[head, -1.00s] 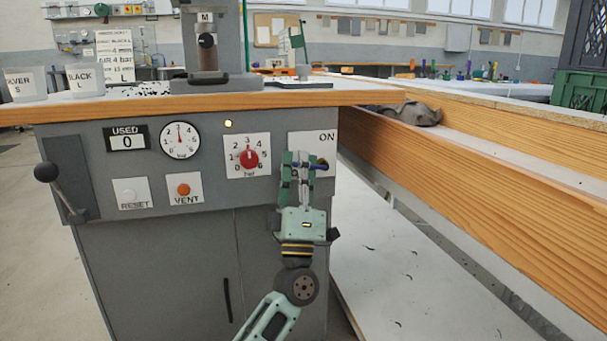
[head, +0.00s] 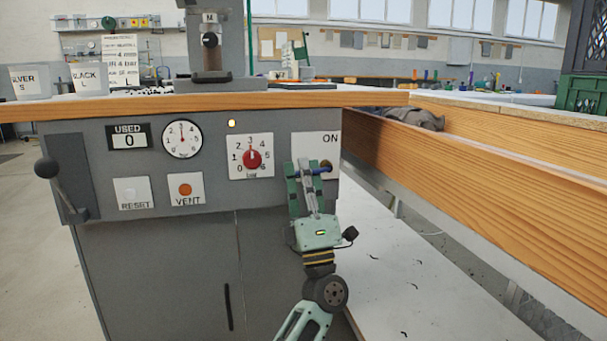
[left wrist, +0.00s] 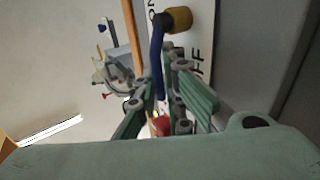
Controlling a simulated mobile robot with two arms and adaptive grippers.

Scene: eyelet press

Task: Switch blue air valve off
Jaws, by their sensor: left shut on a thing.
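The blue air valve lever (head: 321,170) sits on the white plate (head: 303,143) marked ON at the right of the grey press panel. In the left wrist view the blue lever (left wrist: 156,62) runs from a brass-coloured hub (left wrist: 179,19), with part of the OFF lettering beside it. In the head view the lever lies about level, pointing left from the hub. My left gripper (head: 305,170) is at the plate, its fingers shut on the lever and hiding its free end. The fingers (left wrist: 160,100) also show in the left wrist view. My right gripper is not in view.
Left of the valve are the red pressure knob (head: 252,159), the orange VENT button (head: 185,189), the RESET button (head: 129,194) and a round gauge (head: 182,139). The wooden bench edge (head: 220,100) overhangs the panel. A long wooden beam (head: 480,195) runs along the right.

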